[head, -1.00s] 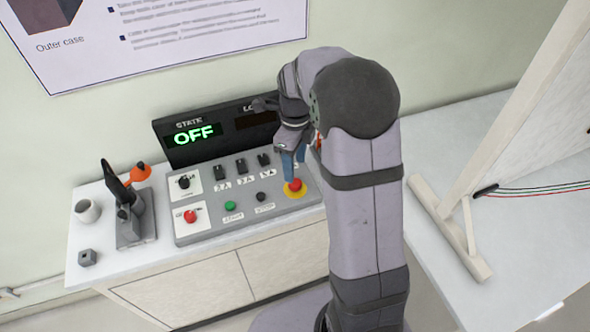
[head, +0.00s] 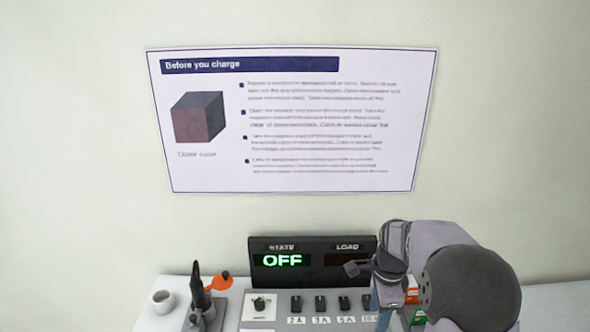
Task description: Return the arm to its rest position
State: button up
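My arm is at the lower right of the head view, in front of the right end of the control panel (head: 276,302). The display box (head: 313,246) behind the panel reads OFF in green under STATE. Its LOAD window (head: 342,260) looks dark and is partly covered by my arm.
A dark upright device (head: 197,292) with an orange part (head: 219,282) and a white cup (head: 162,301) stand left of the panel. A poster headed "Before you charge" (head: 300,180) hangs on the wall above. The counter at right (head: 555,305) looks bare.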

jog(key=shift+s+f+n, duration=0.1)
jog(key=shift+f+n, duration=0.05)
jog(key=shift+n, duration=0.45)
jog(key=shift+s+f+n, duration=0.1)
jog(key=shift+f+n, duration=0.05)
jog(key=shift+n, duration=0.45)
jog(key=s+f+n, duration=0.1)
jog(key=n, duration=0.1)
jog(key=s+f+n, duration=0.1)
jog(key=n, duration=0.1)
jog(key=s+f+n, duration=0.1)
jog(key=s+n, duration=0.1)
jog(key=shift+a+n+g, duration=0.25)
jog(key=shift+n+g, duration=0.05)
jog(key=shift+g, duration=0.1)
jog(key=s+a+r+n, duration=0.1)
jog(key=s+a+n, duration=0.1)
jog(key=s+n, duration=0.3)
jog(key=s+a+r+n, duration=0.2)
jog(key=s+a+n, duration=0.1)
jog(key=s, duration=0.8)
jog(key=shift+s+n, duration=0.25)
jog(key=shift+n, duration=0.65)
jog(key=shift+f, duration=0.15)
notch_tip(320, 180, down, 36)
jog(key=b, duration=3.5)
jog(key=shift+b, duration=0.4)
